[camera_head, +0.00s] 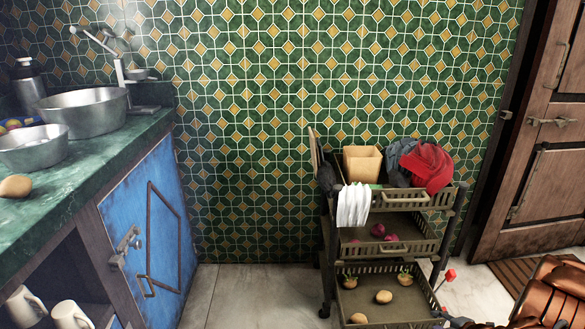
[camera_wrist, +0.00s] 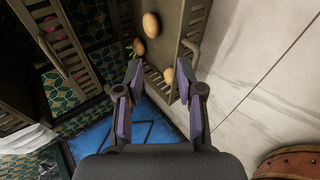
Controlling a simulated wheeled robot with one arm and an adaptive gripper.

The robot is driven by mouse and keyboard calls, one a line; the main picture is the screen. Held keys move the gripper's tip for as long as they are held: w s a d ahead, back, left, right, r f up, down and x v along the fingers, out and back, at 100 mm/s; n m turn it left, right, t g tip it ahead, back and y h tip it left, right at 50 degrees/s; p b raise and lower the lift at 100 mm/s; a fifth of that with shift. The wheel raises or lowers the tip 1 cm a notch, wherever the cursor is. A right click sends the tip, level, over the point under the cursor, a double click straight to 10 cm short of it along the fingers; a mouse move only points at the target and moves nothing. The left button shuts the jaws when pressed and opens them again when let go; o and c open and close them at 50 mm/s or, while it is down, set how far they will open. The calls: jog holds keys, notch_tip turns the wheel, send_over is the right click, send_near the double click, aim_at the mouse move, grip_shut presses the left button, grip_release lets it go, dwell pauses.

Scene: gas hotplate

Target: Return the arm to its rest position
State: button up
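My gripper (camera_wrist: 160,75) shows in the wrist view with its two purple-padded fingers spread apart. It is open, with nothing held between the fingers. Beyond the fingertips is the bottom tray (camera_wrist: 188,22) of a cart, with potatoes (camera_wrist: 151,25) in it. One potato (camera_wrist: 168,76) shows between the fingertips in the picture; it appears to lie beyond them. In the head view I cannot make out the gripper clearly.
The three-tier cart (camera_head: 398,202) stands against the green tiled wall, holding a red cap (camera_head: 428,166) and vegetables. A counter (camera_head: 75,190) with metal bowls is at left, a wooden door (camera_head: 540,130) at right. Floor (camera_head: 235,295) between counter and cart is clear.

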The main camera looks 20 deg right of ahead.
jog(key=w+a+r+m+g+h+p, duration=0.1)
jog(key=w+r+m+g+h+p, duration=0.35)
jog(key=r, duration=1.05)
jog(key=s+a+r+m+g+p, duration=0.1)
jog(key=a+r+m+p, duration=0.1)
jog(key=r+p, duration=0.95)
jog(key=s+a+r+m+g+p, duration=0.1)
jog(key=s+a+r+m+p, duration=0.1)
jog(key=a+r, duration=0.6)
jog(key=s+a+r+m+g+p, duration=0.2)
jog(key=a+r+m+p, duration=0.15)
jog(key=r, duration=0.95)
jog(key=s+a+r+m+g+y+p, duration=0.1)
jog(key=s+a+r+p, duration=0.3)
jog(key=a, duration=0.5)
jog(key=s+a+r+m+g+y+p, duration=0.1)
jog(key=s+a+r+p, duration=0.3)
jog(key=s+a+r, duration=0.5)
jog(key=s+a+r+m+g+y+p, duration=0.1)
jog(key=s+a+r+m+y+p, duration=0.1)
jog(key=s+a+r+p, duration=0.3)
jog(key=s+a+r+m, duration=0.1)
jog(key=s+a+r, duration=0.1)
jog(key=s+a, duration=0.2)
jog(key=shift+a+g+y, duration=0.35)
jog(key=shift+a, duration=0.55)
